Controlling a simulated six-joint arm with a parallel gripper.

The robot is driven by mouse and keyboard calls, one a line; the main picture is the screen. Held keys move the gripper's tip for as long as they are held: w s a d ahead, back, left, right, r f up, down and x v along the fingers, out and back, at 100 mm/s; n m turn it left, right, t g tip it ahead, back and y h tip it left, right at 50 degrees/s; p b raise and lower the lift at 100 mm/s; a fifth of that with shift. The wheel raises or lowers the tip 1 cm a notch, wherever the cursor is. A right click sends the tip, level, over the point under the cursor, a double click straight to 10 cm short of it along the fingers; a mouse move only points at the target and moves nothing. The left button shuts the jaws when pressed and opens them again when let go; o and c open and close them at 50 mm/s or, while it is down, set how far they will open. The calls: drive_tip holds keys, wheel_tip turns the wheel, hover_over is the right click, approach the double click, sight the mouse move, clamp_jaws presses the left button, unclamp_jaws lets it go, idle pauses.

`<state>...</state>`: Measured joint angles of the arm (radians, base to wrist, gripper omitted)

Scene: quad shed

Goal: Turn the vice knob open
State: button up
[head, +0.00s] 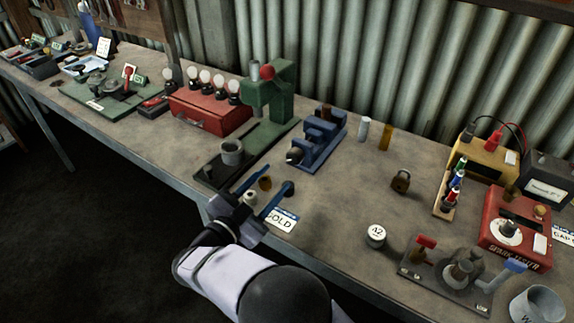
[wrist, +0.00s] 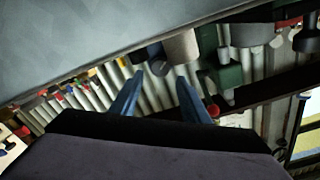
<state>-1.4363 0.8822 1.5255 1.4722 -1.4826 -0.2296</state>
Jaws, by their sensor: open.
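The blue vice (head: 322,136) stands on the bench, just right of the green press. Its dark round knob (head: 294,155) faces the bench's front edge. My gripper (head: 279,178) is open and empty, with two blue fingers apart. It is in front of the vice, short of the knob and not touching it in the head view. In the wrist view my fingertips (wrist: 160,74) point at the bench items. A grey cylinder (wrist: 181,47) near the right fingertip may be the knob; I cannot tell for sure.
The green press (head: 270,100) with a grey cup (head: 231,151) is left of the vice.

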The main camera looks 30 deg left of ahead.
sight(292, 160)
drive_tip(key=shift+w+p, duration=0.9)
drive_tip(key=shift+w, duration=2.75)
drive_tip(key=c, duration=0.8)
